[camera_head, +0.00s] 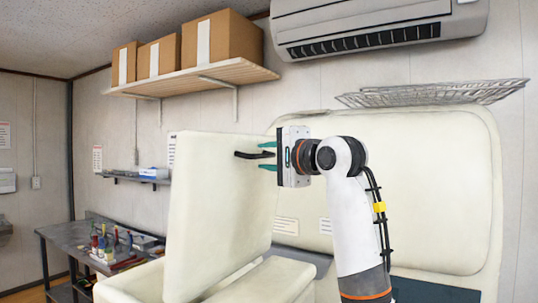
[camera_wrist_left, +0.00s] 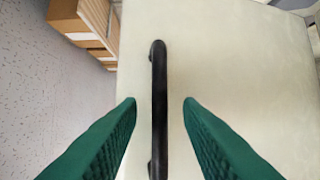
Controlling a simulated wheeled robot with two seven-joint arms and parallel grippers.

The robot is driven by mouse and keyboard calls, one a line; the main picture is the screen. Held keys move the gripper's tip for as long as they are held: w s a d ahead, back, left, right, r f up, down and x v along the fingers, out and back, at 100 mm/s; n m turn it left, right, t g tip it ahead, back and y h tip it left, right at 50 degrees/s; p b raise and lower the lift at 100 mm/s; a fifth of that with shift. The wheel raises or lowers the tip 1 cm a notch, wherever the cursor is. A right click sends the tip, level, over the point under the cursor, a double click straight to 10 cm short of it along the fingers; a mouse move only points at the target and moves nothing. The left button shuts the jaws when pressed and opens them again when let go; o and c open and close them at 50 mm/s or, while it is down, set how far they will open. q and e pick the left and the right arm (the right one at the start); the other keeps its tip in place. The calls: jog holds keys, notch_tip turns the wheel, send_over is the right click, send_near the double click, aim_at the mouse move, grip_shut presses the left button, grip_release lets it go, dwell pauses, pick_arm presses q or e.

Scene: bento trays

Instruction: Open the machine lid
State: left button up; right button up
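The machine lid (camera_head: 212,215) is a thick cream panel standing steeply raised, slightly tilted, above the cream machine body (camera_head: 130,285). A black bar handle (camera_head: 250,155) sticks out near its upper right edge. My left gripper (camera_head: 266,156) is at the handle, its teal fingers spread above and below it. In the left wrist view the handle (camera_wrist_left: 159,110) runs lengthwise between the two green fingers of the left gripper (camera_wrist_left: 160,103), with a gap on each side. The lid's pale surface (camera_wrist_left: 235,60) lies behind it. My right gripper is out of view.
A large cream panel (camera_head: 430,190) stands behind my arm, with a wire rack (camera_head: 435,94) on top. A wooden shelf (camera_head: 200,76) with cardboard boxes (camera_head: 222,38) hangs above the lid. A dark workbench (camera_head: 70,235) with bottles and tools stands at left.

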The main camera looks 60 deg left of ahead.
pick_arm(q)
grip_shut()
jog(key=s+a+r+b, duration=0.1)
jog(key=s+a+r, duration=0.1)
jog(key=a, duration=0.5)
jog(key=shift+s, duration=0.9)
